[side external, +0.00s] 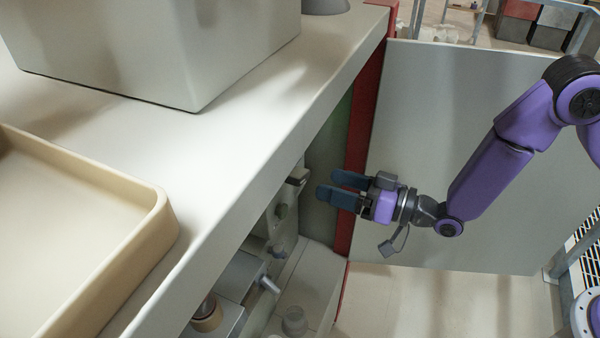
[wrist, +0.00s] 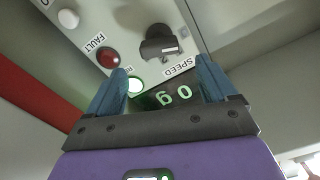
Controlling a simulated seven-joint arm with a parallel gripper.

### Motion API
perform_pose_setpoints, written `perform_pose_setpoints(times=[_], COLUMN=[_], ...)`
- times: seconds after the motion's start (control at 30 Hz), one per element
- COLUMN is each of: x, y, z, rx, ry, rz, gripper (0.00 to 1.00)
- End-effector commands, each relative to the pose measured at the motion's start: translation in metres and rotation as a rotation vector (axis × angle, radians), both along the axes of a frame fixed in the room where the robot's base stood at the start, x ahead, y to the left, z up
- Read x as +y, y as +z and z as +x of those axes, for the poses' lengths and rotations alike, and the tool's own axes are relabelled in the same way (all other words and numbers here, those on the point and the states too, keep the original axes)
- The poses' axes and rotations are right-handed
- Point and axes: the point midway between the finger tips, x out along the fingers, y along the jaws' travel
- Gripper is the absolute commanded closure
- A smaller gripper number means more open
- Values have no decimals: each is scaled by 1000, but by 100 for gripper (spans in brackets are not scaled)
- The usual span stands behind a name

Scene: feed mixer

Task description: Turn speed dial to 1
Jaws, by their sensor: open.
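The speed dial (wrist: 160,42) is a dark knob with a light-coloured tab, on a pale panel (wrist: 190,47) marked SPEED, seen tilted and inverted in the wrist view. It lies beyond my fingertips, between their directions. My gripper (wrist: 163,69) is open and empty, its two blue fingers apart and pointing toward the panel. In the side view my gripper (side external: 328,186) is just right of the panel's knobs, with a visible gap. A dark knob (side external: 297,177) shows there, but I cannot tell if it is the speed dial. The dial's setting is unclear.
In the wrist view a red FAULT light (wrist: 108,57), a lit green light (wrist: 135,85) and a green digit display (wrist: 172,95) sit near the dial. The pale counter (side external: 235,150) overhangs the panel. A red post (side external: 365,140) and grey door (side external: 450,120) stand behind my gripper.

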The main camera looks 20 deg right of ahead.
Motion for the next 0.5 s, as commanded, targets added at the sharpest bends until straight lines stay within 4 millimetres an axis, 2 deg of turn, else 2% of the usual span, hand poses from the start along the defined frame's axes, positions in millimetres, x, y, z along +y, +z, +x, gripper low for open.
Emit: perform_pose_setpoints(times=[0.3, 0.5], x=[35, 50], y=[0, 0], z=[34, 49], rx=[-2, -1], ry=[1, 1], rz=[0, 0], gripper=[15, 15])
